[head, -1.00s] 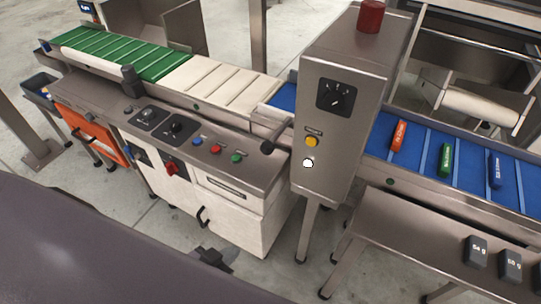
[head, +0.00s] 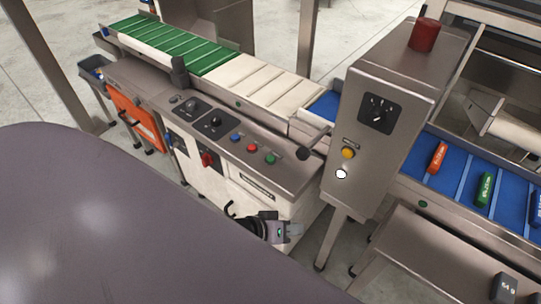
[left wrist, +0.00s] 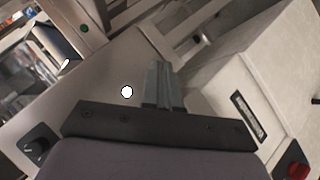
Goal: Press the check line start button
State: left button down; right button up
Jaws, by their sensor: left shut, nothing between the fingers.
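The tall metal cabinet (head: 390,80) carries a dial (head: 381,108), a yellow button (head: 348,153) and a white button (head: 341,174). The white button also shows in the left wrist view (left wrist: 127,91). The console has blue (head: 235,137), red (head: 253,148) and green (head: 270,158) buttons. Their labels are too small to read, so I cannot tell which is the check line start. My left gripper (head: 297,231) is shut and empty, in front of the console's white front, below and left of the white button and apart from it. Its fingers show in the left wrist view (left wrist: 163,72). My right gripper is not in view.
The blue belt (head: 453,170) carries coloured packs. A metal shelf (head: 430,250) with dark weights stands at right.

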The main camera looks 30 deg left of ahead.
pick_arm(q)
jog(key=w+a+r+n, duration=0.1)
jog(key=w+a+n, duration=0.1)
jog(key=w+n, duration=0.1)
jog(key=w+a+r+n+g+p, duration=0.1)
jog(key=w+a+r+n, duration=0.1)
jog(key=w+a+n, duration=0.1)
jog(key=w+a+r+n, duration=0.1)
jog(key=w+a+n, duration=0.1)
jog(key=w+a, duration=0.1)
jog(key=shift+w+r+n+p, duration=0.3)
jog(key=shift+w+r+n, duration=0.1)
jog(key=shift+w, duration=0.2)
jog(key=w+a+r+n, duration=0.3)
jog(key=a+n, duration=0.1)
jog(key=a, duration=0.1)
jog(key=w+a+r+n+y, duration=0.1)
jog(key=w+a+r+n, duration=0.2)
jog(key=a+n, duration=0.1)
jog(key=shift+a+r+p, duration=0.3)
jog(key=shift+a+p, duration=0.15)
jog(key=shift+a, duration=0.3)
jog(key=shift+f, duration=0.15)
jog(key=b, duration=0.7)
send_over(268, 160)
notch_tip(268, 160, down, 7)
jog(key=shift+f, duration=0.15)
jog(key=shift+f+b, duration=0.45)
jog(key=shift+f, duration=0.2)
